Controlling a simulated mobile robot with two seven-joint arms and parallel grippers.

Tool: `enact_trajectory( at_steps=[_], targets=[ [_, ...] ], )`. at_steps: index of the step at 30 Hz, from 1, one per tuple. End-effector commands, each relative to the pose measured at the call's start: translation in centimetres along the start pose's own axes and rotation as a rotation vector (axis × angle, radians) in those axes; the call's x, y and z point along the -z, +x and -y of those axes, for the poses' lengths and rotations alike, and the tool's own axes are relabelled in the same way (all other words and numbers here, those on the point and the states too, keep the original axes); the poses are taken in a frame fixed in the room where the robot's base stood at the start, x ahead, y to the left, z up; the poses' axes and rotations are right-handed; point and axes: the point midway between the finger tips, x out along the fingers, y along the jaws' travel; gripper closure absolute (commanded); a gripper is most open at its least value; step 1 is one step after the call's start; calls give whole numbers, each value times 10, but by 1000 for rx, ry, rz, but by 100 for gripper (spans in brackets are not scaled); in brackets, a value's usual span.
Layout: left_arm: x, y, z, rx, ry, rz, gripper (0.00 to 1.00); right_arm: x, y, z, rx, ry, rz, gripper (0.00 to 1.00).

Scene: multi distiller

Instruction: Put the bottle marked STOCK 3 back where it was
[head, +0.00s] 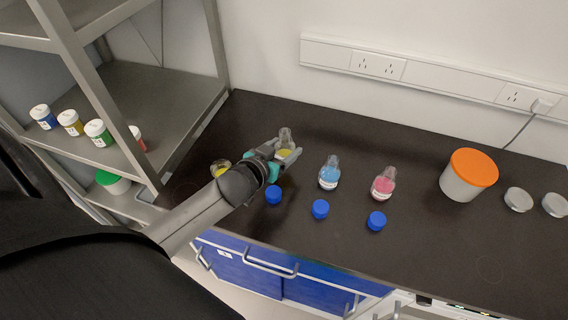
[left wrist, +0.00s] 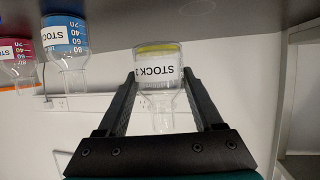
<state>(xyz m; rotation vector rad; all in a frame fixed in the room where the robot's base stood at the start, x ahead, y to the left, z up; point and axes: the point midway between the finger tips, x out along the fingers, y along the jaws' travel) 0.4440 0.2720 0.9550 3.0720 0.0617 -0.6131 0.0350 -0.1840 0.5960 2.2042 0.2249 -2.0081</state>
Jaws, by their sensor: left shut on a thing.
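A clear bottle (head: 285,137) with a little yellow liquid is between the fingers of my left gripper (head: 279,160), over the back left of the dark bench. The left gripper is shut on this bottle. A blue-liquid bottle (head: 329,174) and a pink-liquid bottle (head: 384,184) stand to its right. Their labels also begin with STOCK in the left wrist view, numbers hidden. My right gripper is not in view.
Blue caps (head: 320,209) lie in front of the bottles. A clear container with yellow contents (head: 221,167) is partly behind my left arm. A white tub with orange lid (head: 470,174) stands right. A metal shelf (head: 150,92) holds several white-lidded jars at left.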

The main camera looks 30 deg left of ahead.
Motion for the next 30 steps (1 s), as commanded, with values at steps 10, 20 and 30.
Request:
enact_trajectory(
  at_steps=[10, 20, 30],
  targets=[
    [-39, 17, 0, 0, -2, -2, 100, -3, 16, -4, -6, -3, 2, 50],
    [-43, 19, 0, -1, 0, -3, 100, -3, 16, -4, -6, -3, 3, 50],
    [-46, 20, 0, 0, 0, -1, 11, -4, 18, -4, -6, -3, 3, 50]
  ],
)
